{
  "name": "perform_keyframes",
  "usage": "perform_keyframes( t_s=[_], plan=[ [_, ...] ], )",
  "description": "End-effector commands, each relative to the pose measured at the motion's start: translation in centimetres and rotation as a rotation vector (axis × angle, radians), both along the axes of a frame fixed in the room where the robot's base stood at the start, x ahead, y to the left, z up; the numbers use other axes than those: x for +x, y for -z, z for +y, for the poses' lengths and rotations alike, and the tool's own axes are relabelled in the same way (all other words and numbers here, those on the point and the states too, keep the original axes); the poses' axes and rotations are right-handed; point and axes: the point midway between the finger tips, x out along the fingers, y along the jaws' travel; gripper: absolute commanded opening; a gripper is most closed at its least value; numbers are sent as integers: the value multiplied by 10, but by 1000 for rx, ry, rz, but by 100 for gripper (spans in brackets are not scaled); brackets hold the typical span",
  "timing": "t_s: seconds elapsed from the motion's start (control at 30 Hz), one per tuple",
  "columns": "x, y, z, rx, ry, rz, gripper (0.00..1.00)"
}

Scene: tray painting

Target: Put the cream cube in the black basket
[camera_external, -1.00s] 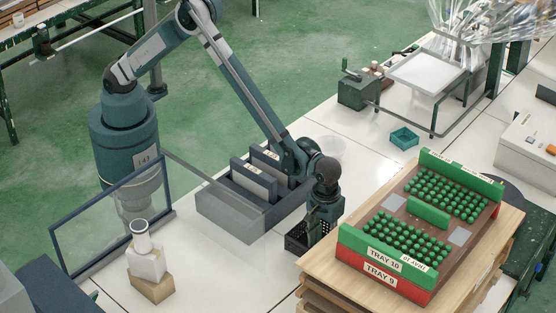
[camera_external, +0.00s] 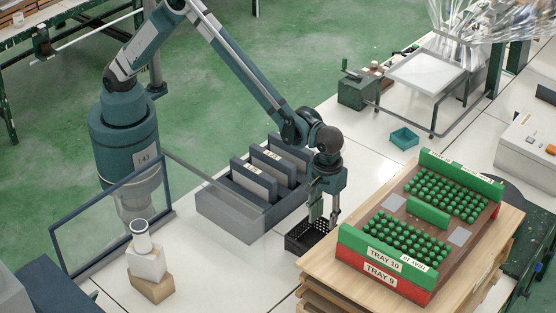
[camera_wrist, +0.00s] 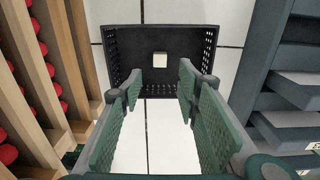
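The cream cube (camera_wrist: 159,60) lies inside the black basket (camera_wrist: 112,62), on its floor, as seen in the wrist view. The basket (camera_external: 300,248) also shows in the external view, on the white table left of the pallet; the cube is not visible there. My gripper (camera_external: 323,222) is above the basket, its fingers pointing down. In the wrist view my gripper (camera_wrist: 160,88) is open, with a wide gap between its green fingers and nothing in it.
A wooden pallet with green and red trays (camera_external: 378,258) stands close to the right of the basket. A grey bin with upright folders (camera_external: 232,212) stands behind it to the left. A teal open box (camera_external: 404,138) is farther back.

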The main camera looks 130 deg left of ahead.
Motion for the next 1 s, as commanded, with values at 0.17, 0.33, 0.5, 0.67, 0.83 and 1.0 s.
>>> perform_keyframes(
  t_s=[0.17, 0.33, 0.5, 0.67, 0.83, 1.0],
  plan=[
    [0, 0, 0, 0, 0, 0, 33],
    [0, 0, 0, 0, 0, 0, 33],
    [0, 0, 0, 0, 0, 0, 33],
    [-2, -4, 0, 0, 7, -3, 33],
    [-10, -19, -3, 1, 39, -15, 33],
    [-24, -48, -7, 5, 101, -40, 33]
  ],
)
